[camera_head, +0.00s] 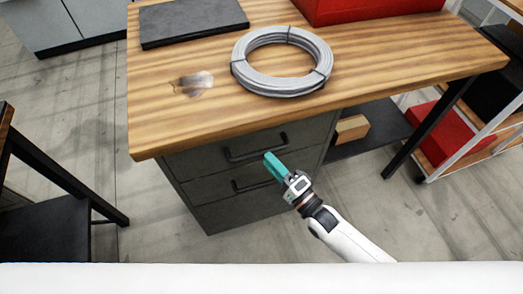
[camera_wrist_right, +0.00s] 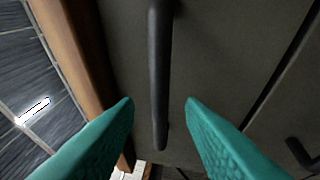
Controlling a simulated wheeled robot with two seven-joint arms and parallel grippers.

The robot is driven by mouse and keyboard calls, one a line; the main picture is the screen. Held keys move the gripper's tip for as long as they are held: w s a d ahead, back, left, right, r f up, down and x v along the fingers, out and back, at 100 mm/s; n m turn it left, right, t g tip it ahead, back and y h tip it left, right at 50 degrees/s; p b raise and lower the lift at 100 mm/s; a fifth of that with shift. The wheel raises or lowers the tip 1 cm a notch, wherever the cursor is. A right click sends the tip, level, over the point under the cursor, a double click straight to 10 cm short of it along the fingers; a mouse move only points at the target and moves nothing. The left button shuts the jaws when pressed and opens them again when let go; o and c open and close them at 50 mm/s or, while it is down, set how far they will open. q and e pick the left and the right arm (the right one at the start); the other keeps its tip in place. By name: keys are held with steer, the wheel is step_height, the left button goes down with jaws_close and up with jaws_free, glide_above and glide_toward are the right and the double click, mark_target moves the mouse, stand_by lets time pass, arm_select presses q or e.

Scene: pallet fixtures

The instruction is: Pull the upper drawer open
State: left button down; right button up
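The upper drawer (camera_head: 215,152) is a dark grey front under the wooden tabletop, and it looks closed. Its black bar handle (camera_head: 255,147) also shows in the right wrist view (camera_wrist_right: 160,70), running down between my two fingers. My right gripper (camera_head: 270,160) has teal fingers and is in front of the drawer, close to the upper handle. In the wrist view my right gripper (camera_wrist_right: 160,103) is open, with gaps on both sides of the handle; no contact is visible. My left gripper does not show in either view.
The wooden tabletop (camera_head: 160,115) overhangs the drawers. It carries a coil of grey cable (camera_head: 240,75), a dark flat slab (camera_head: 190,22) and a red box (camera_head: 365,8). A lower drawer handle (camera_head: 250,184) sits below.

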mark_target(261, 151)
steer(key=shift+x, duration=2.3)
jaws_close()
